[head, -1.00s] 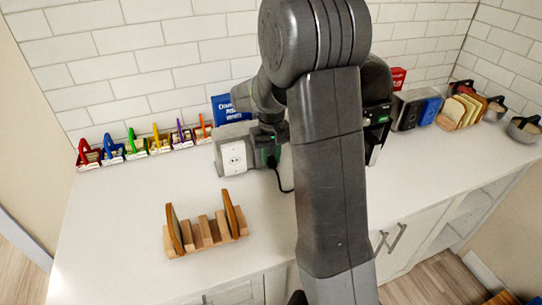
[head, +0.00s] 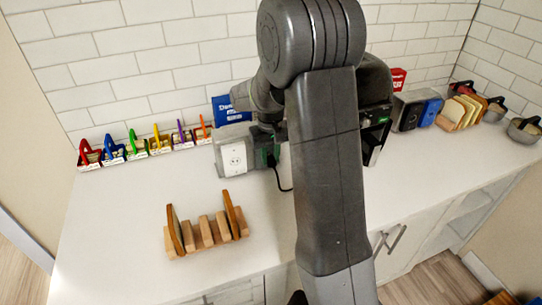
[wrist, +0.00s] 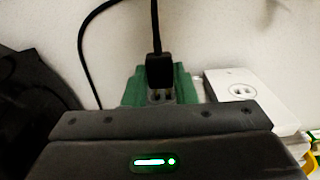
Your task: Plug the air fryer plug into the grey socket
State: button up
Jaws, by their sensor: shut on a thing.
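The grey socket (head: 222,150) is a pale box with a white two-outlet face, left of my gripper (head: 268,132). It shows at the right of the wrist view (wrist: 243,93). A green socket (wrist: 183,88) stands beside it. The black air fryer plug (wrist: 158,70) is in front of the green socket; I cannot tell whether it is inserted. Its cord runs away from it, and a loop hangs below in the head view. My gripper's dark body fills the lower wrist view; its fingertips are hidden. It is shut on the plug. The air fryer (head: 376,85) is partly behind my arm.
A wooden rack (head: 208,238) with two upright slices stands at the front left. Several small holders with coloured handles (head: 135,146) line the wall, and a blue box (head: 226,108) is behind the sockets. Toasters, bread and pots stand at the right.

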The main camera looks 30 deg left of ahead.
jog(key=shift+w+a+p, duration=0.3)
jog(key=shift+w+a, duration=0.25)
jog(key=shift+a, duration=0.1)
jog(key=o, duration=1.1)
jog(key=shift+c, duration=0.2)
jog(key=shift+r, duration=0.1)
notch_tip(320, 180, up, 14)
jog(key=b, duration=0.1)
jog(key=shift+f, duration=0.3)
notch_tip(320, 180, down, 14)
jog(key=shift+r+p, duration=0.2)
jog(key=shift+p, duration=0.3)
jog(key=shift+d, duration=0.1)
jog(key=shift+s, duration=0.1)
